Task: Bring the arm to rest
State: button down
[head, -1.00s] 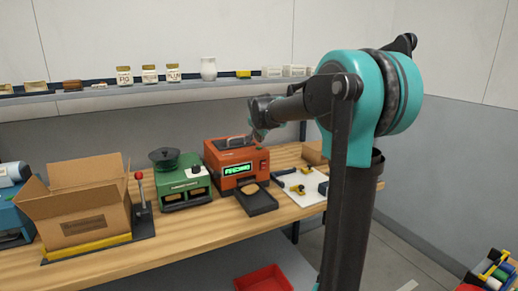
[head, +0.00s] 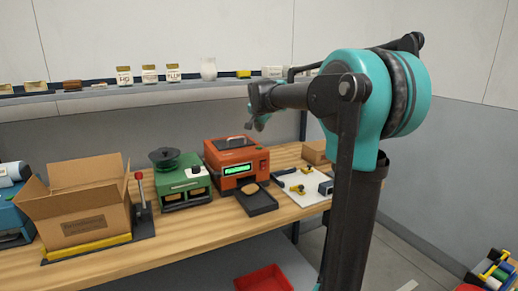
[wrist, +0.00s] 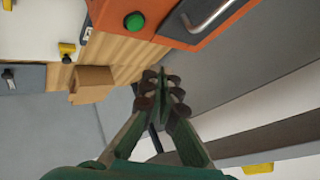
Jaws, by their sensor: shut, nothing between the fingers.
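My gripper (head: 261,122) is raised in the air above the bench, in front of the shelf in the head view. In the wrist view its fingers (wrist: 160,85) come together at the tips with nothing held between them. My teal and black arm reaches up and bends to the left in the head view. The gripper is above and slightly right of the orange machine (head: 236,163), apart from it. The orange machine's corner with a green button also shows in the wrist view (wrist: 190,20).
The wooden bench (head: 190,233) holds an open cardboard box (head: 85,205), a green machine (head: 183,180), a dark tray (head: 257,200) and a white board (head: 300,187). Jars (head: 150,74) stand on the shelf. A red bin (head: 263,278) sits below. The air around the gripper looks clear.

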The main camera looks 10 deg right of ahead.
jog(key=s+d+f+n, duration=0.1)
jog(key=s+f, duration=0.4)
jog(key=s+d+f+n+g, duration=0.1)
jog(key=s+f, duration=0.3)
jog(key=s, duration=0.2)
jog(key=s+d+f+n+g, duration=0.1)
jog(key=s+f+n, duration=0.1)
jog(key=s+f, duration=0.3)
jog(key=shift+s+d+f, duration=0.2)
jog(key=shift+s+f, duration=0.15)
jog(key=s+f+n+g, duration=0.1)
jog(key=s+f+n, duration=0.2)
jog(key=s+f, duration=0.5)
jog(key=s+f+n+g+y, duration=0.1)
jog(key=s+f+n+g, duration=0.1)
jog(key=s+f, duration=0.7)
jog(key=s+n, duration=0.1)
jog(key=s, duration=0.6)
jog(key=shift+d, duration=0.3)
dwell(1.2)
